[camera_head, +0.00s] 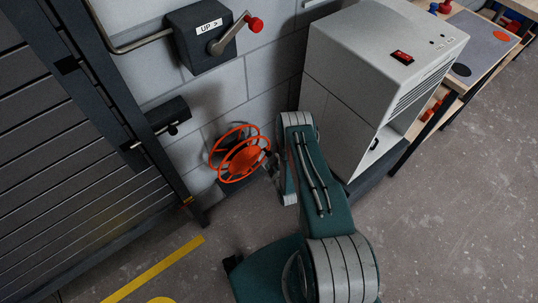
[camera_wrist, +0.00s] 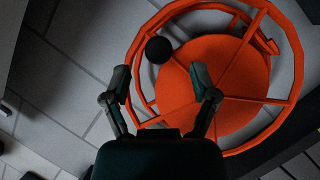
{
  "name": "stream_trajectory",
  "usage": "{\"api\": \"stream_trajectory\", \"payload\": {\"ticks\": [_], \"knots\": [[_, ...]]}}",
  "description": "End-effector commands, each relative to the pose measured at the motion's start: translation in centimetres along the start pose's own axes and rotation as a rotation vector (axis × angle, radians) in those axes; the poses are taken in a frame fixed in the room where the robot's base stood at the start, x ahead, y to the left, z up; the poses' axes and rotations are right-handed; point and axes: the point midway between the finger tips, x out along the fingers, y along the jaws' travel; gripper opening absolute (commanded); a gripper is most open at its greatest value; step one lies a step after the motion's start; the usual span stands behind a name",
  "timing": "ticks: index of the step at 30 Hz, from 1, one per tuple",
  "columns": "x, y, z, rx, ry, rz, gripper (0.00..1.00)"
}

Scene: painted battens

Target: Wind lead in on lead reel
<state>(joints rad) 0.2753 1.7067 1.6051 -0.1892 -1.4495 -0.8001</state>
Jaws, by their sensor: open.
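The lead reel (camera_head: 241,157) is an orange spoked wheel with a solid orange disc, low against the block wall. In the wrist view the reel (camera_wrist: 215,85) fills the upper right. A dark round knob (camera_wrist: 158,50) shows at the reel's left side. My gripper (camera_wrist: 161,88) is open, its two fingers apart in front of the reel, with the knob just beyond and between the fingertips. Nothing is between the fingers that I can tell is touched. In the head view my gripper (camera_head: 268,165) is mostly hidden behind my arm, at the reel's right side. I cannot make out the lead.
A dark crank box (camera_head: 197,48) marked UP with a red knob is on the wall above. A grey cabinet (camera_head: 350,75) stands close right of my arm. A slatted shutter (camera_head: 75,150) is on the left. The floor (camera_head: 440,220) at right is clear.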

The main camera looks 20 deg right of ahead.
Motion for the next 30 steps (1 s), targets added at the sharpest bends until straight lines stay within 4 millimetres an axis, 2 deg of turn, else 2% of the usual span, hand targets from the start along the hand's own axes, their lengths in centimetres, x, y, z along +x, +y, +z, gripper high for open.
{"api": "stream_trajectory", "payload": {"ticks": [3,9,20,21,23,24,25,30], "knots": [[2.1,0.0,0.0,0.000,0.001,0.001,0.76],[4.2,0.0,0.0,0.001,-0.001,0.001,0.76],[4.7,0.0,0.0,0.001,-0.002,0.000,0.76],[4.7,0.0,0.0,0.001,-0.002,0.000,0.58],[4.7,0.0,0.0,0.001,-0.002,0.000,0.32],[4.7,0.0,0.0,0.001,-0.001,0.000,0.14],[4.7,0.0,0.0,0.001,-0.001,0.000,0.00],[4.7,0.0,0.0,0.000,0.000,0.000,0.00]]}}
